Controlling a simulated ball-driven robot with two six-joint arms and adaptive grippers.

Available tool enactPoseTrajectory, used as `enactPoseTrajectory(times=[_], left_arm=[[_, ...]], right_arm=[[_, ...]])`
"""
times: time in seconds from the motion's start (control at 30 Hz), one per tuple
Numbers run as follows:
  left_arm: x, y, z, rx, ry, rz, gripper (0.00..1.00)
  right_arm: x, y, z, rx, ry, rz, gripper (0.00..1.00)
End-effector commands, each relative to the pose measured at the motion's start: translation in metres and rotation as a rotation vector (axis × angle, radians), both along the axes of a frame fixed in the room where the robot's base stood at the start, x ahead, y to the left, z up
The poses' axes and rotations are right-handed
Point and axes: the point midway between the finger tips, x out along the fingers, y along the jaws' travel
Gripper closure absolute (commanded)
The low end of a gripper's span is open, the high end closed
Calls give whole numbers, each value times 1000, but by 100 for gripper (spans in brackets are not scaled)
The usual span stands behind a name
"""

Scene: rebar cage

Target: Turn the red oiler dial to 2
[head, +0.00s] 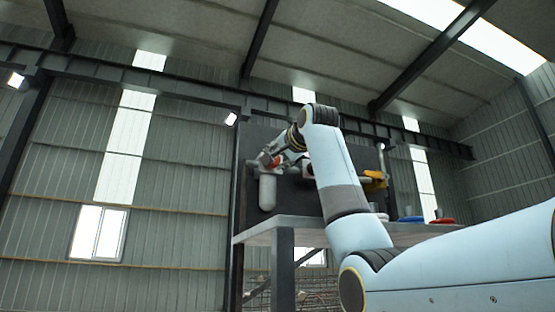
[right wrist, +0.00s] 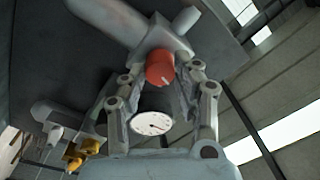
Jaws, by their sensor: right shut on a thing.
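The red oiler dial (right wrist: 160,68) is a short red knob with a pale mark on its side, below a grey pipe body (right wrist: 125,22) in the right wrist view. My right gripper (right wrist: 163,72) has its fingers on both sides of the dial and is shut on it. In the head view the gripper (head: 270,159) is small at the dark panel, with a bit of red beside it. A grey rounded bowl (head: 267,190) hangs below. The dial's numbers cannot be read. My left gripper is out of view.
A round white-faced gauge (right wrist: 151,123) sits close to my fingers. A yellow part (head: 374,180) is on the dark panel (head: 310,203) to the right. A bench (head: 300,230) below carries a blue item (head: 411,219) and a red item (head: 444,220).

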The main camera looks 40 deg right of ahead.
Motion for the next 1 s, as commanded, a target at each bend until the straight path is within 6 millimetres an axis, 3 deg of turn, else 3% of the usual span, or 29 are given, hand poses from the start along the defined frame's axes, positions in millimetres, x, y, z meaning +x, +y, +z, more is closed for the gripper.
enactPoseTrajectory(times=[0.2,0.23,0.4,0.77,1.0], left_arm=[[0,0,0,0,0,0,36],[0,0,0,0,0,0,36],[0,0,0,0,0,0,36],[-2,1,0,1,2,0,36],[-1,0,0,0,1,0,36]], right_arm=[[0,0,0,-1,0,-1,100],[0,0,0,-1,0,-1,68],[0,0,0,-1,0,-1,46],[-8,1,0,-2,-1,0,46],[-54,11,-1,-4,-3,-2,46]])
